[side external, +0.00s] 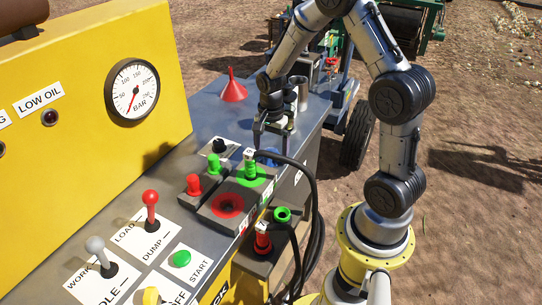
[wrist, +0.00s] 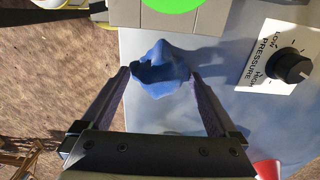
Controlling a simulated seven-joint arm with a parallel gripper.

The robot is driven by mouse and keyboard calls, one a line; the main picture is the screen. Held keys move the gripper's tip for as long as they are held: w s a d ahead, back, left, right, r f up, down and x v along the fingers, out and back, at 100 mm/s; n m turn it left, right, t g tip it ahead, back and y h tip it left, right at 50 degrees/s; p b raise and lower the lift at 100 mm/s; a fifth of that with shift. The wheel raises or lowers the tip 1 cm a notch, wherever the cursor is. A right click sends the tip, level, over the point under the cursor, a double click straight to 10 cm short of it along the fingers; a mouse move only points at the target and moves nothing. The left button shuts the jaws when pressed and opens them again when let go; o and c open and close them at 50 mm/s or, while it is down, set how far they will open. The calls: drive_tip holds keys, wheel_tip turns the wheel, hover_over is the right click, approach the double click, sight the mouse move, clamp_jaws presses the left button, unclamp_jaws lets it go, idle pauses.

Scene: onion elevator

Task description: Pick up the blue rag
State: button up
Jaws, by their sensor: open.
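The blue rag (wrist: 161,70) is a crumpled cloth on the grey panel top, near its edge, in the wrist view. In the side external view only a bit of the blue rag (side external: 268,157) shows, below my gripper and partly hidden by it. My gripper (side external: 270,145) points down over the rag. In the wrist view my gripper (wrist: 160,76) is open, with one finger on either side of the rag. The fingertips look close to its sides; I cannot tell whether they touch it.
A red funnel (side external: 233,91) and a metal cup (side external: 299,92) stand behind on the panel. A connector block with a red socket (side external: 228,205) and green plug (side external: 250,166) is in front. Black hoses (side external: 311,205) hang at the edge. A pressure knob (wrist: 292,67) is beside the rag.

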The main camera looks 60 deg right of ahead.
drive_tip(key=shift+f, duration=0.25)
drive_tip(key=c, duration=1.5)
drive_tip(key=shift+o, duration=0.2)
drive_tip(key=shift+r, duration=0.15)
drive_tip(key=shift+r, duration=0.6)
drive_tip(key=s+a+r, duration=0.5)
drive_tip(key=s+r, duration=0.6)
drive_tip(key=s, duration=0.2)
drive_tip(key=shift+r, duration=0.3)
drive_tip(key=shift+a, duration=0.1)
